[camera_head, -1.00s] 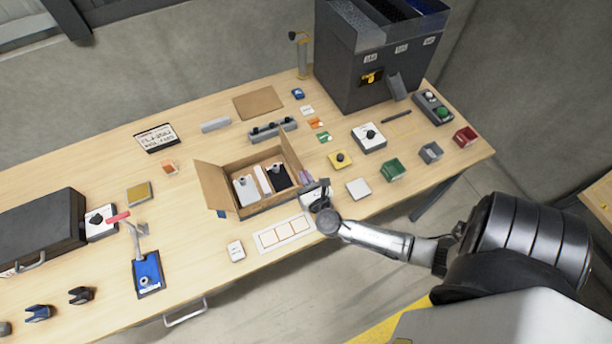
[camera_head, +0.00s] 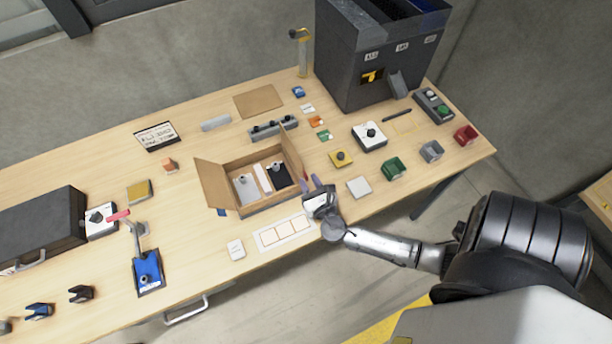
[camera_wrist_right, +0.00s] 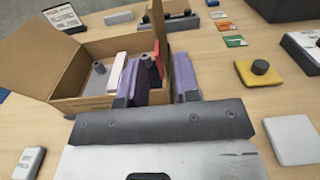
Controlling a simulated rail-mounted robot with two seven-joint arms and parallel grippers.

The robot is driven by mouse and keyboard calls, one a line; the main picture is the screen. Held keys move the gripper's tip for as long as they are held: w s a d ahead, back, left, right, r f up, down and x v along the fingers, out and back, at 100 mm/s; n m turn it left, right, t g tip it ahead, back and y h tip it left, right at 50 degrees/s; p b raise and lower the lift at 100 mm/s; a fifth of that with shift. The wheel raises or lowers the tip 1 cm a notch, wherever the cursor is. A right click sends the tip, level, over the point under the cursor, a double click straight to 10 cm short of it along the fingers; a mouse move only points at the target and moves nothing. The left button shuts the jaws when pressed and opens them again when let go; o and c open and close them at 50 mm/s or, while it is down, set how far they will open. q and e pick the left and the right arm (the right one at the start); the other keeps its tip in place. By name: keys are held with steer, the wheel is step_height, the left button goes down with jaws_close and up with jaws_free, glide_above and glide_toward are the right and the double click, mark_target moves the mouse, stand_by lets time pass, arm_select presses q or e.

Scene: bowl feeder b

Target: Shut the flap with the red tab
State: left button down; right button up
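An open cardboard box (camera_head: 262,207) sits mid-table; it also shows in the right wrist view (camera_wrist_right: 85,104). Its left flap (camera_head: 211,186) leans outward, and its right flap (camera_head: 291,153) stands up. My right gripper (camera_head: 310,184) is at the box's near right corner. In the right wrist view its purple fingers (camera_wrist_right: 162,88) are apart, and the right flap (camera_wrist_right: 182,62) shows between them. I cannot tell whether they touch it. My left gripper is not in view.
The box holds a grey part (camera_head: 246,188), a white strip and a black part. A white card with squares (camera_head: 283,233) lies in front, and a light grey square plate (camera_head: 359,187) lies to the right. A dark feeder (camera_head: 362,75) stands at the back right.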

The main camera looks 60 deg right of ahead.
steer(key=b+v, duration=0.1)
steer(key=v, duration=1)
steer(key=shift+s, duration=0.1)
